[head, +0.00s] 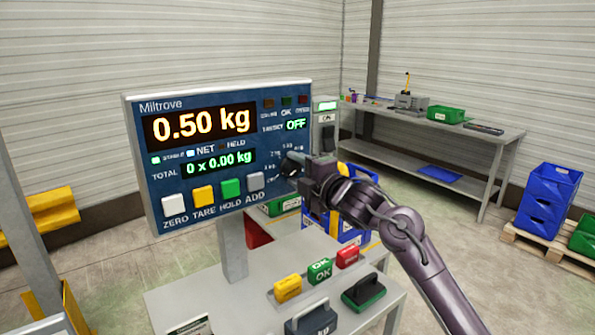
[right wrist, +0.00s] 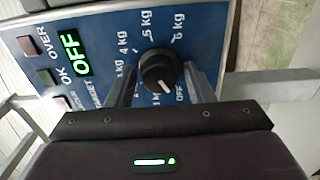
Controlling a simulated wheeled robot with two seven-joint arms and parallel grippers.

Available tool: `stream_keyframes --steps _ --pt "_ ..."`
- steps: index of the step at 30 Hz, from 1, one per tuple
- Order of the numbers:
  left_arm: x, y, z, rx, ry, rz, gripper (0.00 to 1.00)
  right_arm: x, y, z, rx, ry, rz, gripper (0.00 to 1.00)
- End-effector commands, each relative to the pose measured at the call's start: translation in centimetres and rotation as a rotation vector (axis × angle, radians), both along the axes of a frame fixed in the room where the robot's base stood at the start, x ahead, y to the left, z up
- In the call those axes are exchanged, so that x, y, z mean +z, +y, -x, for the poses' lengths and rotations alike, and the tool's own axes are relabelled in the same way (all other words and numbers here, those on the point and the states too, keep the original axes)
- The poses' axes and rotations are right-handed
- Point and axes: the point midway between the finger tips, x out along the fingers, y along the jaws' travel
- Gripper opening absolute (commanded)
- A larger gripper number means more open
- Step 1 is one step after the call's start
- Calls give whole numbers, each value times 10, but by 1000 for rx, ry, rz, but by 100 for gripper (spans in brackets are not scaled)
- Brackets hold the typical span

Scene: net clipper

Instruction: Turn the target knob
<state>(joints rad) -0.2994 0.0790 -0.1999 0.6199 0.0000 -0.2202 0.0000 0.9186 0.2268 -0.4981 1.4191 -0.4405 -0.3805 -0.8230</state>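The black target knob (right wrist: 160,72) sits on the blue panel of the scale display (head: 185,222), ringed by kg labels and an OFF label. Its small white mark is on the side near the OFF label. The green TARGET readout (head: 296,125) says OFF; it also shows in the right wrist view (right wrist: 76,54). My right gripper (head: 294,166) is at the lower right of the panel. In the right wrist view its fingers (right wrist: 160,80) stand open on either side of the knob, with small gaps visible. In the head view the gripper mostly hides the knob. My left gripper is not in view.
The display stands on a post (head: 233,250) above a grey table (head: 190,289). Yellow, green and red blocks and a weight (head: 311,319) are on the table, below my right arm. A workbench (head: 440,143) and blue bins (head: 548,200) stand farther back right.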

Motion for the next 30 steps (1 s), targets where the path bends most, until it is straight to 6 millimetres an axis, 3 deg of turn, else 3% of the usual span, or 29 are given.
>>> stream_keyframes --steps 1,8,20,30 --pt "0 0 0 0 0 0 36 0 0 0 0 0 0 41" --pt "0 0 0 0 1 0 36 0 0 0 0 1 -1 11" --pt "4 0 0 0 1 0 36 2 0 0 -1 29 -41 11" --pt "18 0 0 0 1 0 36 3 0 0 0 163 -228 11"
